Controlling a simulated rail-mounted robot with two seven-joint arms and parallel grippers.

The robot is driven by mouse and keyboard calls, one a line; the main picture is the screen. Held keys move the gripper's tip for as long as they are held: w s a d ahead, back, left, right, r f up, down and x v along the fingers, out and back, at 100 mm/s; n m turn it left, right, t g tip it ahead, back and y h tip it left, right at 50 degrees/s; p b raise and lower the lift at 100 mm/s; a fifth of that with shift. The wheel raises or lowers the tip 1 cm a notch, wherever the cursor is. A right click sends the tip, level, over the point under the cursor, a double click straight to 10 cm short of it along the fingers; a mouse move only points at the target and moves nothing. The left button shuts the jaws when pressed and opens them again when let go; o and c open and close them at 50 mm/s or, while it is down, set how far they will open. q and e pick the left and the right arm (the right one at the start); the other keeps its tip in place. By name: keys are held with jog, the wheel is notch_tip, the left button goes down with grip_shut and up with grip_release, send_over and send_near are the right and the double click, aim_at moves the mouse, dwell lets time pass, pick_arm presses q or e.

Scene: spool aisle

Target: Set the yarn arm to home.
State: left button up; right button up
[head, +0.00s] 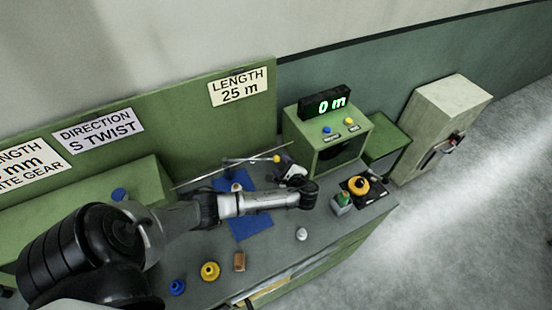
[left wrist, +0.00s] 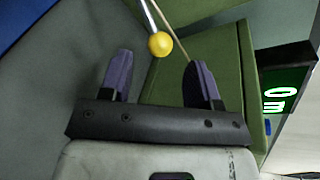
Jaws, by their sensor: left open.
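The yarn arm is a thin metal rod ending in a yellow ball knob (head: 277,159), above the bench in front of the green machine box. My left gripper (head: 285,168) is close beside the knob in the head view, its fingers small and partly hard to make out. In the left wrist view the yellow knob (left wrist: 160,44) lies just beyond the fingertips, in line with the gap between them. My left gripper (left wrist: 160,78) is open, with nothing between its two dark fingers. My right gripper is not in view.
The green box (head: 327,140) carries a display (head: 325,103) reading 0 m, with blue and yellow buttons. A yellow-topped knob (head: 359,186) and a green-topped part (head: 343,201) stand at the right. Several small spools, including a yellow one (head: 210,271), line the front.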

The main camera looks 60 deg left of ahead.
aim_at(278, 161)
pick_arm(q)
jog(key=shift+x, duration=2.85)
jog(key=shift+c, duration=0.4)
grip_shut()
